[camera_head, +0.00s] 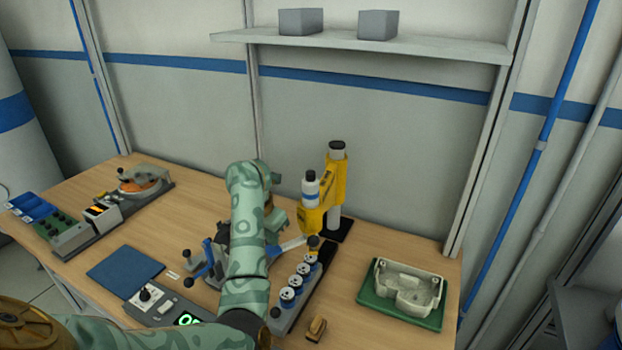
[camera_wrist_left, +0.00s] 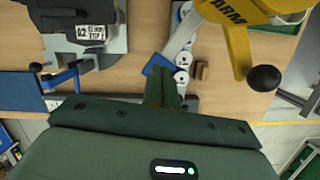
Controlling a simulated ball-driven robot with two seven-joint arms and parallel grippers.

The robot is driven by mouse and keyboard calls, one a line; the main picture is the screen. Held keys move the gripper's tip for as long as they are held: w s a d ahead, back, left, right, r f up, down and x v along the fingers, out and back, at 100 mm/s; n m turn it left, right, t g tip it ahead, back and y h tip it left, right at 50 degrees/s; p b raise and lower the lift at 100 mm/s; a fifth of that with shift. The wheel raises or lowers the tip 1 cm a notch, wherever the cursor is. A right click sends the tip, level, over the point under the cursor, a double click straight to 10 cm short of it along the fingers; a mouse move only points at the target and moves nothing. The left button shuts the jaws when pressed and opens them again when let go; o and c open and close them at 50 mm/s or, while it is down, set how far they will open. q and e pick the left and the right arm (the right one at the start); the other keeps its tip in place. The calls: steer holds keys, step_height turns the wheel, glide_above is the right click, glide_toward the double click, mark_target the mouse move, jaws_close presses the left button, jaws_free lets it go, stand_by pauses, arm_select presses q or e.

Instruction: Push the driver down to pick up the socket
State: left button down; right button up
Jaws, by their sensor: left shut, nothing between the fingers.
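The yellow driver (camera_head: 326,193) stands on a grey post at the back of the bench, with a dark knob (camera_head: 313,242) low on its front. In the wrist view its yellow arm (camera_wrist_left: 240,50) and black ball knob (camera_wrist_left: 264,78) are at the right. A grey rack (camera_head: 318,279) holds several blue-and-white round sockets (camera_head: 296,282). In the wrist view sockets (camera_wrist_left: 181,77) show just beyond my fingers. My left gripper (camera_wrist_left: 166,88) is shut and empty, left of the black knob. In the head view my forearm largely hides it. My right gripper is out of view.
A green tray (camera_head: 371,306) with a pale casting (camera_head: 410,288) lies at the right. A small brown block (camera_head: 316,328) is in front of the rack. A blue-handled clamp fixture (camera_head: 206,262) and a blue mat (camera_head: 125,271) lie left of my arm.

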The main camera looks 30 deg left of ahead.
mark_target(271, 250)
arm_select(q)
steer(key=shift+f, duration=0.15)
stand_by(0.3)
steer(key=shift+s+b+x, duration=0.25)
steer(key=shift+b+x, duration=0.55)
steer(key=shift+x, duration=0.2)
steer(key=shift+s+b+x, duration=0.25)
steer(key=shift+b+x, duration=0.55)
steer(key=shift+x, duration=0.2)
steer(key=shift+s+b+x, duration=0.25)
steer(key=shift+b+x, duration=0.55)
steer(key=shift+x, duration=0.2)
steer(key=shift+f, duration=0.15)
steer(key=shift+s+f, duration=0.1)
steer(key=shift+f, duration=0.05)
steer(key=shift+r+p, duration=0.25)
steer(key=shift+p, duration=0.35)
steer(key=p+v, duration=0.3)
steer(key=w+p+v, duration=0.1)
steer(key=p+v, duration=0.2)
steer(key=w+p+v, duration=0.1)
steer(key=p+v, duration=0.1)
steer(key=v, duration=0.1)
steer(key=shift+w+r+p, duration=0.2)
steer(key=shift+r+p, duration=0.05)
steer(key=shift+p, duration=0.15)
steer(key=shift+f, duration=0.1)
steer(key=shift+s, duration=0.1)
